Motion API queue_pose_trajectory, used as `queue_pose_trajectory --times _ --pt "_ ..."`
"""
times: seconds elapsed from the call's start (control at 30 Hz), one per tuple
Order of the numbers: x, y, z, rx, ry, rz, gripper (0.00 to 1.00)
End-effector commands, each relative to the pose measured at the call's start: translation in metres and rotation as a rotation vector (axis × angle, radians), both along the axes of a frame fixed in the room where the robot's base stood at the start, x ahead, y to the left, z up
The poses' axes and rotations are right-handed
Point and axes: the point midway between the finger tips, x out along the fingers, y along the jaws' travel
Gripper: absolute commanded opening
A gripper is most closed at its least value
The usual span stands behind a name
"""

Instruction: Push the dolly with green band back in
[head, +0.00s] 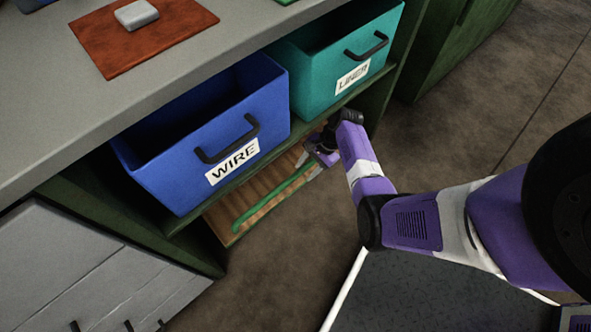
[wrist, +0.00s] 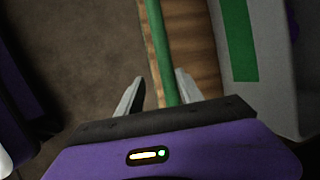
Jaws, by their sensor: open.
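The dolly (head: 238,235) shows as a wooden slatted platform with a green band (head: 262,203) along its front edge, low under the shelf below the blue WIRE bin. It sticks out a little past the shelf above. In the wrist view the green band (wrist: 162,50) runs upward along the wood (wrist: 194,45). My gripper (head: 312,158) is at the right end of the dolly. Its fingers (wrist: 158,92) are open, with the green band in the gap between them as seen from the wrist. I cannot tell whether they touch it.
A blue bin labelled WIRE (head: 200,140) and a teal bin labelled LINER (head: 335,70) stand on the shelf above. A grey surface with a green patch (wrist: 238,40) is close to the right finger. Brown floor (head: 300,255) is free in front.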

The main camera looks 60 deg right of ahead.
Motion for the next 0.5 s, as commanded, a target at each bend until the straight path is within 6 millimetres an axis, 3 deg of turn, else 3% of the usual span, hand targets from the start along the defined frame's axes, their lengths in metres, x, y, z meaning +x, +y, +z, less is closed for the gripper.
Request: queue_pose_trajectory --times 0.2,0.5 --pt "-0.032 -0.036 0.001 0.000 0.001 -0.007 0.43" --pt "-0.053 -0.059 -0.001 -0.003 0.002 -0.004 0.43"
